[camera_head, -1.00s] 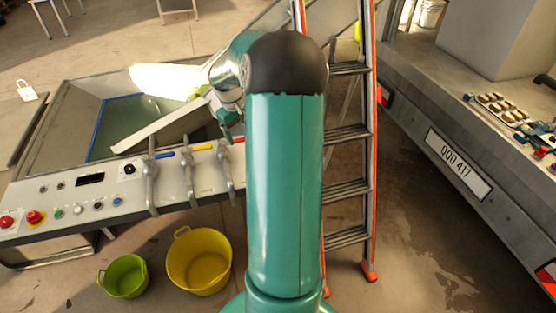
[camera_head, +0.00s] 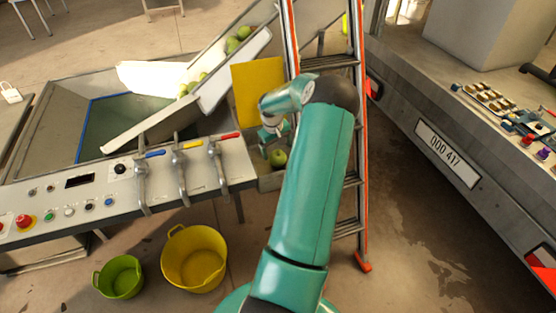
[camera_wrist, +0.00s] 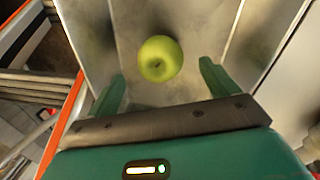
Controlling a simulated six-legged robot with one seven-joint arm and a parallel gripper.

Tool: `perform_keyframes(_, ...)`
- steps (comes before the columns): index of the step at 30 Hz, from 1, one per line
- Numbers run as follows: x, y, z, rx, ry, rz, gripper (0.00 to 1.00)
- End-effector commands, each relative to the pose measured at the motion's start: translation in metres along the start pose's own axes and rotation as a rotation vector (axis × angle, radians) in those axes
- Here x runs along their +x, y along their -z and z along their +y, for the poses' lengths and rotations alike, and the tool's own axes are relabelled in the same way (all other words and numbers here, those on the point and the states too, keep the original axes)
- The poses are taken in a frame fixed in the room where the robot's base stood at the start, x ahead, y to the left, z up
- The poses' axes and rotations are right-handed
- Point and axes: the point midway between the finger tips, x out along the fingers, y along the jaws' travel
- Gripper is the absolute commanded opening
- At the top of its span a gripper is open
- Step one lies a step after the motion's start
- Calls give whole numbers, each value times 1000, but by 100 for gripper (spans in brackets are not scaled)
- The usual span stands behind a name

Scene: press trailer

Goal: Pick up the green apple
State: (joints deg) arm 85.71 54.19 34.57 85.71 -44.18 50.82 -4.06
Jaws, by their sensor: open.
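A green apple (camera_head: 278,157) sits on a small metal ledge (camera_head: 270,181) at the right end of the control panel. In the wrist view the apple (camera_wrist: 160,59) rests on a grey metal surface with raised side walls. My gripper (camera_head: 273,134) is just above the apple in the head view. In the wrist view my gripper (camera_wrist: 160,85) is open, with one green finger on each side, and the apple appears beyond and between the fingertips. I cannot tell if the fingers touch it. Several more green apples (camera_head: 236,40) lie in the sloping metal chute.
An orange-railed stepladder (camera_head: 357,130) stands close on the right of my gripper, and a yellow panel (camera_head: 258,90) is behind it. Levers (camera_head: 179,165) rise from the control panel to the left. A yellow bucket (camera_head: 194,262) and a green bucket (camera_head: 120,279) stand on the floor.

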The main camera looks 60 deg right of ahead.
Motion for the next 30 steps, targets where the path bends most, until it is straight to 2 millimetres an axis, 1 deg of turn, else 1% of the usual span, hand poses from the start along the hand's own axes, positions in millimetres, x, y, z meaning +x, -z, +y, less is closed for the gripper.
perform_keyframes(2, 6, 0, 0, 1, 1, 0, 86)
perform_keyframes(10, 44, 0, -2, 1, 2, 1, 86)
perform_keyframes(13, 51, 0, -2, 2, 0, 1, 86)
perform_keyframes(19, 51, 0, -2, 2, -1, 1, 86)
perform_keyframes(20, 51, 0, -2, 1, -1, 1, 82)
perform_keyframes(24, 51, 0, -2, 1, -1, 1, 55)
perform_keyframes(26, 51, 0, -2, 1, -1, 1, 43)
perform_keyframes(27, 51, 0, -2, 1, -1, 1, 35)
perform_keyframes(30, 51, 0, -2, 1, -1, 2, 34)
